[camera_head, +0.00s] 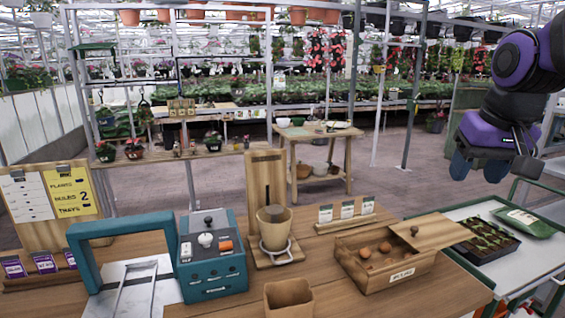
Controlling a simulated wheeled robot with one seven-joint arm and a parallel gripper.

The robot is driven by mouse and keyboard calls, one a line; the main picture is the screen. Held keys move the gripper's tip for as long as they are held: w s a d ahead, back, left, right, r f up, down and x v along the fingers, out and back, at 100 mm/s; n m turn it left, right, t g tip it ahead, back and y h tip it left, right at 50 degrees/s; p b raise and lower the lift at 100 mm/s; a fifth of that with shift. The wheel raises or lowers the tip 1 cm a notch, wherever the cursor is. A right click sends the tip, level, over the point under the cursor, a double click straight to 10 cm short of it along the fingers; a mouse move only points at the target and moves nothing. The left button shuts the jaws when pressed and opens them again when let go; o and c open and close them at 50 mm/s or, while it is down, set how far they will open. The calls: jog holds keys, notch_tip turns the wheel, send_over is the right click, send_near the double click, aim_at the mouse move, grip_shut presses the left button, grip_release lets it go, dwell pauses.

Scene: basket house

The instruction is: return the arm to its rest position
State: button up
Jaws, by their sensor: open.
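My arm comes in at the upper right, with purple and black links. My gripper (489,165) hangs at its lower end, above the floor behind the white cart. Its two blue fingers look spread apart, with nothing visible between them. It is clear of the wooden table (400,296) and touches nothing that I can see. The rest of the arm is cut off by the right edge.
On the table stand a teal box (212,262) with a teal frame, a wooden stand with a tan cup (274,228), an open wooden box (388,272) with round brown items, and an empty-looking pot (289,298). A white cart (547,256) holds a seedling tray (486,240).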

jog(key=s+a+f+n+t, duration=0.1)
jog(key=s+f, duration=0.1)
jog(key=s, duration=1.1)
jog(key=shift+s+a+f+n+t, duration=0.2)
jog(key=shift+s+a+n+t, duration=0.1)
jog(key=shift+a, duration=0.1)
